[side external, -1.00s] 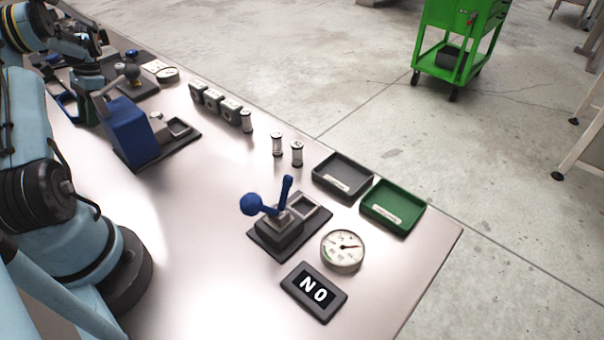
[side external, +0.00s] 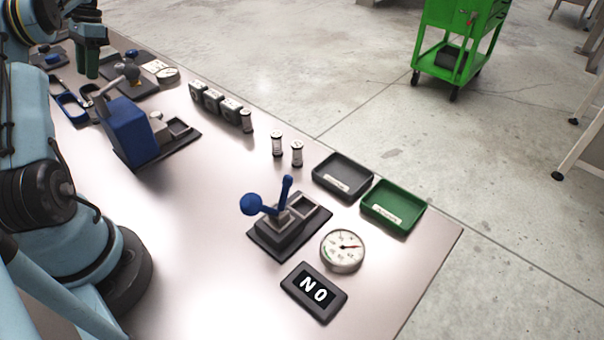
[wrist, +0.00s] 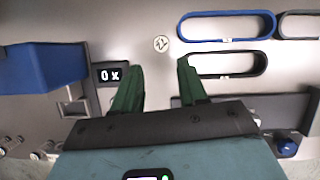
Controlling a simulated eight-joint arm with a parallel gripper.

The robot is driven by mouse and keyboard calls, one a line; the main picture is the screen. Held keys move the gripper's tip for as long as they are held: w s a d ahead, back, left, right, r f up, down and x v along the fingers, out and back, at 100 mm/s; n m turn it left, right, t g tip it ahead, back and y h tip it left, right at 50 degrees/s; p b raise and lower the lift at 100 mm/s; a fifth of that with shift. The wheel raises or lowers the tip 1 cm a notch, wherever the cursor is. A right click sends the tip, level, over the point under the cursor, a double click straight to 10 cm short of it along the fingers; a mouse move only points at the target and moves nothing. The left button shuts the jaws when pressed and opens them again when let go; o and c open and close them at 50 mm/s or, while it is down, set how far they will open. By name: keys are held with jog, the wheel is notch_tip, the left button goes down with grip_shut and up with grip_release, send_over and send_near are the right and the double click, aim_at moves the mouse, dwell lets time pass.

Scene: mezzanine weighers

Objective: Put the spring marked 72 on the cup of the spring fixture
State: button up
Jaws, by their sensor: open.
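A small round pale disc (wrist: 161,43) lies ahead of my fingertips in the wrist view; its tilted mark looks like 72. I cannot tell its height from this angle. My gripper (wrist: 160,72) is open and empty, its two green fingers apart, with the disc a little beyond the gap. In the side view my gripper (side external: 88,62) hangs at the upper left. A blue fixture (side external: 130,130) on a dark base stands nearby, with a small pale cup-like part on its right; its blue body (wrist: 40,68) shows in the wrist view. I cannot tell whether it is the spring fixture.
A display (wrist: 110,75) sits left of the fingers. A blue-rimmed tray (wrist: 226,14) and a black-rimmed tray (wrist: 228,72) lie to the right. In the side view, a lever fixture (side external: 290,222), gauge (side external: 343,250), grey tray (side external: 342,177) and green tray (side external: 393,207) stand at the right.

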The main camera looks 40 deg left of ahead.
jog(key=w+d+r+m+t+y, duration=0.15)
jog(key=w+d+r, duration=0.25)
jog(key=w+d, duration=0.45)
jog(key=w+d+r+n+t+y, duration=0.1)
jog(key=w+d+r+t+y, duration=0.3)
jog(key=d, duration=0.8)
jog(key=s+d+f+t+h, duration=0.2)
jog(key=d+f+t, duration=0.1)
jog(key=d, duration=1)
jog(key=s+d+f+t+h, duration=0.2)
jog(key=d+t+h, duration=0.1)
jog(key=d, duration=1)
jog(key=shift+s+f+m, duration=0.2)
jog(key=shift+f+m, duration=0.15)
jog(key=shift+f, duration=0.05)
jog(key=o, duration=0.3)
jog(key=shift+s+d+f, duration=0.2)
jog(key=shift+d+f, duration=0.05)
jog(key=shift+d, duration=0.1)
